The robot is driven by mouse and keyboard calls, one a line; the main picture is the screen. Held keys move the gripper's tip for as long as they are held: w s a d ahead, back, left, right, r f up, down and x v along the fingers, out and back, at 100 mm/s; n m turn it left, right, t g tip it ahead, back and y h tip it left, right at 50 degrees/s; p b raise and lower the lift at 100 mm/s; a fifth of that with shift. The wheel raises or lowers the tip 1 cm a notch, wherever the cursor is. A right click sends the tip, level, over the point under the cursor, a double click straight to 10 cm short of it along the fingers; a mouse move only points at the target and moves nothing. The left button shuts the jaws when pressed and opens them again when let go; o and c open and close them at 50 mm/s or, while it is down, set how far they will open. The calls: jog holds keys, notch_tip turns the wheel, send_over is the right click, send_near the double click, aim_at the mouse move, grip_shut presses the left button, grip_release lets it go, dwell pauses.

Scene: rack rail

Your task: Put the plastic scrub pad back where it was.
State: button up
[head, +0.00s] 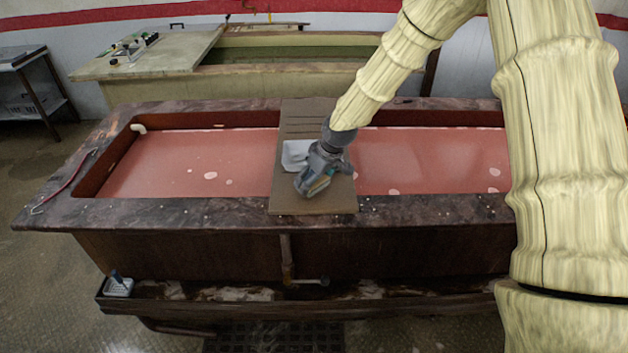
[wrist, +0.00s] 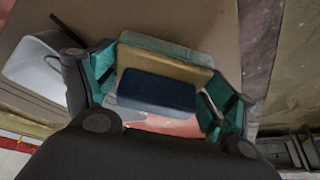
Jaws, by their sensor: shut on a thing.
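My gripper (head: 316,184) is over the front part of the brown board (head: 285,203) that lies across the long sink. It is shut on a layered block, which I take to be the scrub pad (wrist: 165,69); it has a dark blue face, a yellow layer and a grey-green layer. In the wrist view the teal fingers of my gripper (wrist: 162,92) sit on either side of it. I cannot tell whether the pad touches the board. A white tray (head: 294,150) lies on the board behind my gripper and also shows in the wrist view (wrist: 34,70).
The sink's stone rim (head: 180,210) surrounds a pinkish basin (head: 200,165) on both sides of the board. A small white holder with a blue item (head: 118,287) stands on the lower ledge at left. A second basin (head: 290,80) is behind.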

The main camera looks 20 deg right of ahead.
jog(key=shift+f, duration=0.8)
jog(key=shift+f, duration=0.15)
jog(key=o, duration=0.9)
jog(key=shift+o, duration=0.2)
jog(key=shift+r, duration=0.2)
jog(key=b+v, duration=0.2)
jog(key=v, duration=1)
jog(key=shift+b, duration=0.35)
